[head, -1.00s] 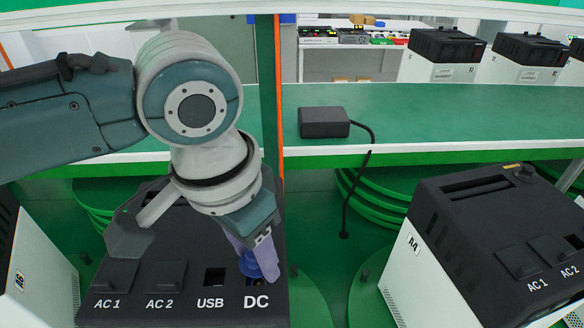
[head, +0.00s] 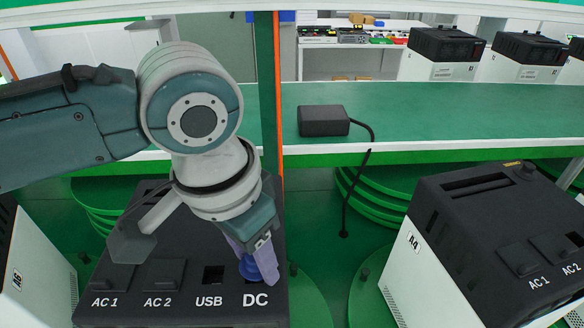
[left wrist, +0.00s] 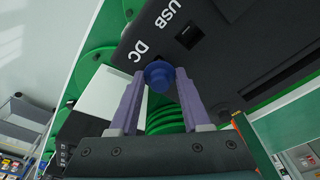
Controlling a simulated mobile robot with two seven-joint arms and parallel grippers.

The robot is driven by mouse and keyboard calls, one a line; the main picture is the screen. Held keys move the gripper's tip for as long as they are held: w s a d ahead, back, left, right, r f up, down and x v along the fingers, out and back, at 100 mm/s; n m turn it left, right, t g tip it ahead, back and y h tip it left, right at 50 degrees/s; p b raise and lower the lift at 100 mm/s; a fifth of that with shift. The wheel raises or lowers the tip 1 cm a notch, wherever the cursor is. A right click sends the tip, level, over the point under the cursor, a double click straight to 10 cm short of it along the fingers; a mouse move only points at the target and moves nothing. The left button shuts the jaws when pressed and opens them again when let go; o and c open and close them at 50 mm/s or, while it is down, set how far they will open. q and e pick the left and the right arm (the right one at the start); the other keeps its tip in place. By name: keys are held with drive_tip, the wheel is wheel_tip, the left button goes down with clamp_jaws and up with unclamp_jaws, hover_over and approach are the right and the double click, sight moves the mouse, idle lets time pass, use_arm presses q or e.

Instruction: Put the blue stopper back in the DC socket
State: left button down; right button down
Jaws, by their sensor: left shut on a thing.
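The blue stopper (head: 250,268) is at the DC position on the dark top of the power unit (head: 185,300), just above the DC label. It also shows in the left wrist view (left wrist: 158,75), between the purple fingertips and against the panel beside the DC label. My left gripper (head: 256,265) is shut on the stopper and reaches down from above. The stopper and fingers hide the DC socket, so I cannot tell how deep the stopper sits. My right gripper is not in view.
The open USB socket (head: 213,275) and two AC covers lie left of the DC position. Unit A4 (head: 480,230) stands to the right. A black adapter (head: 324,121) with a cable lies on the green shelf (head: 450,110) behind.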

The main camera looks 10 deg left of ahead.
use_arm(q)
drive_tip(key=shift+f, duration=0.3)
drive_tip(key=shift+c, duration=1.4)
unclamp_jaws()
drive_tip(key=shift+r, duration=0.1)
